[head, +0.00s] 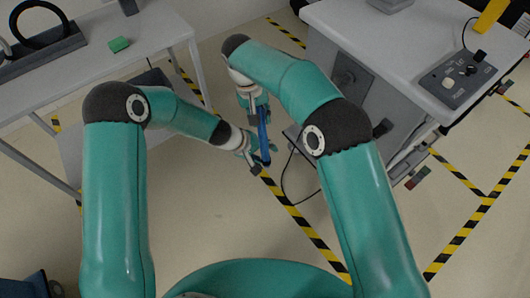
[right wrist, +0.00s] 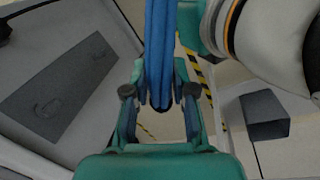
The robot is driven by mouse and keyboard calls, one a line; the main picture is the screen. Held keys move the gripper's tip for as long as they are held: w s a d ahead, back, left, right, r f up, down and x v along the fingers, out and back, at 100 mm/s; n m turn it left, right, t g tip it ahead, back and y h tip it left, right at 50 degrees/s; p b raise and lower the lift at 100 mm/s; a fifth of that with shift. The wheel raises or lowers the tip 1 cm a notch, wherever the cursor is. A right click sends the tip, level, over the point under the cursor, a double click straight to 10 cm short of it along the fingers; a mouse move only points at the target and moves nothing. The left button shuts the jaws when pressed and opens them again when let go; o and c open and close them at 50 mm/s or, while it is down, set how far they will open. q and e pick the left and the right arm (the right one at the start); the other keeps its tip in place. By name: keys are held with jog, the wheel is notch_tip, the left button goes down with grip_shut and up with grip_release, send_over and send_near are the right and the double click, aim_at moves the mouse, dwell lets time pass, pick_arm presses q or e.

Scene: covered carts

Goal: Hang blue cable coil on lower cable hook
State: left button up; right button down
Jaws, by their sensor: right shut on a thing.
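The blue cable coil (head: 263,137) hangs as a narrow loop between my two arms, in front of the grey cabinet. My right gripper (head: 257,106) is shut on its upper part. In the right wrist view the coil (right wrist: 159,45) runs between the fingers of the right gripper (right wrist: 160,92). My left gripper (head: 262,162) is close to the coil's lower end; I cannot tell if it touches it or how far its fingers are open. A dark panel (right wrist: 62,85) on the left of the right wrist view carries small hook-like shapes; which is the lower cable hook is unclear.
The grey cabinet (head: 345,75) stands under a white top (head: 400,45) with a control box (head: 463,76). A black cable (head: 284,180) loops beside it near the floor.

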pick_arm(q)
jog(key=shift+w+d+f, duration=0.1)
jog(key=shift+d+f, duration=0.1)
jog(key=shift+f, duration=0.1)
jog(key=shift+c, duration=0.2)
pick_arm(e)
jog(key=shift+r, duration=0.1)
pick_arm(q)
grip_shut()
pick_arm(e)
jog(key=c, duration=0.9)
grip_release()
jog(key=shift+o, duration=0.2)
